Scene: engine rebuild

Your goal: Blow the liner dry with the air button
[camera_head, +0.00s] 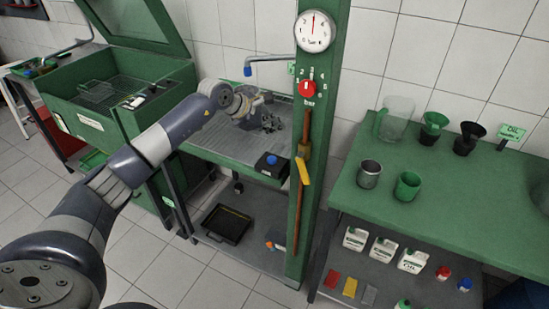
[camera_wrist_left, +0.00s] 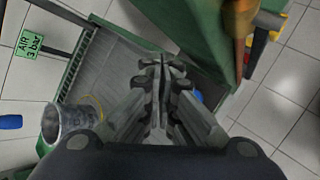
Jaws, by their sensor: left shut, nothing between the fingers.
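The liner (camera_wrist_left: 68,124), a grey metal cylinder, stands on the bench's mesh top at the left of the wrist view. In the head view my left wrist and gripper largely hide that spot. The air button (camera_head: 272,160) is a blue cap on a black box at the bench's front right corner. A bit of its blue shows behind the fingers in the wrist view (camera_wrist_left: 198,97). My left gripper (camera_head: 270,125) is shut and empty above the mesh, behind and apart from the button; its fingers also show in the wrist view (camera_wrist_left: 162,64). My right gripper is out of view.
A blue-tipped air nozzle (camera_head: 247,71) hangs from a wall pipe above the bench. A green post (camera_head: 325,110) with a gauge (camera_head: 314,31) and red regulator knob (camera_head: 306,88) stands right of the button. A green oil table (camera_head: 450,188) is farther right.

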